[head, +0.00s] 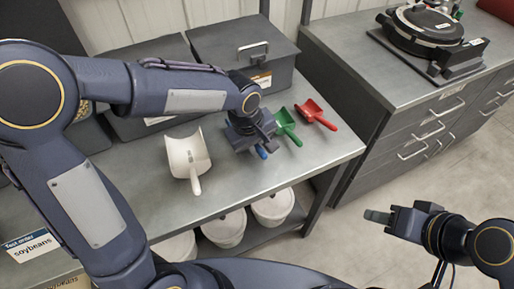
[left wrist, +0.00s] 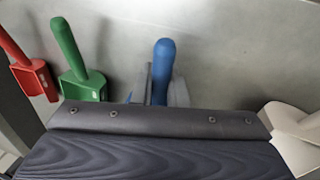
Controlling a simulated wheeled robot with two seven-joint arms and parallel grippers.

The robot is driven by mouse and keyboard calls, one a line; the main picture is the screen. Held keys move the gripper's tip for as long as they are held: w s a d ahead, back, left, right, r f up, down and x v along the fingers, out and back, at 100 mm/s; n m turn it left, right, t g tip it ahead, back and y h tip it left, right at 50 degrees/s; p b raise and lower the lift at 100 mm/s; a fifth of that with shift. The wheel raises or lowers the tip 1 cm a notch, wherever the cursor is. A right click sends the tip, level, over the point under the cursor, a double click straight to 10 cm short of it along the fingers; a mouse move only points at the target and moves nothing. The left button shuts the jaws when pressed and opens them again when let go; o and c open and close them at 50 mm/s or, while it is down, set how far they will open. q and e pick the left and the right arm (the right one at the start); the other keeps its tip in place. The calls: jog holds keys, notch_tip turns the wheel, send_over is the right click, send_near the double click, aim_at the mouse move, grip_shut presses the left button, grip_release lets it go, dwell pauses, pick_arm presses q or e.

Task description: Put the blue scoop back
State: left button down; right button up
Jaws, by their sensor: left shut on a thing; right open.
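The blue scoop (head: 262,152) is mostly hidden under my left gripper (head: 252,136) in the head view; only a bit of its blue handle shows. In the left wrist view its blue handle (left wrist: 163,66) stands out from between the jaws of my left gripper (left wrist: 160,95), which is shut on it. The scoop's bowl is hidden in both views. It is over the metal bench beside the green scoop; I cannot tell whether it touches the bench. My right gripper (head: 378,216) is open and empty, out over the floor at the right.
A green scoop (head: 286,126) and a red scoop (head: 315,113) lie to the right of my left gripper, a white scoop (head: 187,158) to its left. Grey lidded bins (head: 244,48) stand behind. White buckets (head: 272,207) sit below the bench (head: 235,188). A black device (head: 425,27) stands on the right counter.

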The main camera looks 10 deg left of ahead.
pick_arm(q)
jog(key=shift+f, duration=0.4)
jog(key=shift+f, duration=0.15)
jog(key=c, duration=1.4)
grip_release()
jog(key=shift+c, duration=0.2)
